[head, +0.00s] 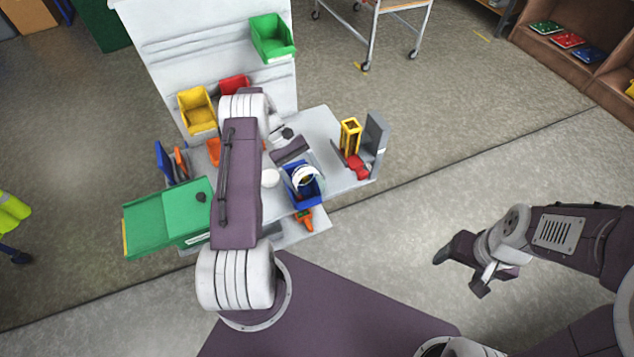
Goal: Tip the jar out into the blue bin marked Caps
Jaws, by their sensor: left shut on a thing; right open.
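The blue bin (317,197) stands near the front edge of the grey workbench (325,130), right of my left arm. A pale, see-through jar (305,170) with a white rim is over the bin, tilted, with something yellowish showing inside. My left gripper (300,162) reaches down from behind and is shut on the jar; its fingertips are hard to make out. The label on the bin cannot be read. My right gripper (462,274) is open and empty over the floor, well right of the bench.
A white round item (270,177) lies left of the bin. An orange tool (305,220) sits in front. A yellow frame (350,137) and red item (357,167) stand right. A green toolbox (165,215) is left; yellow (197,109) and green (272,38) bins are behind.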

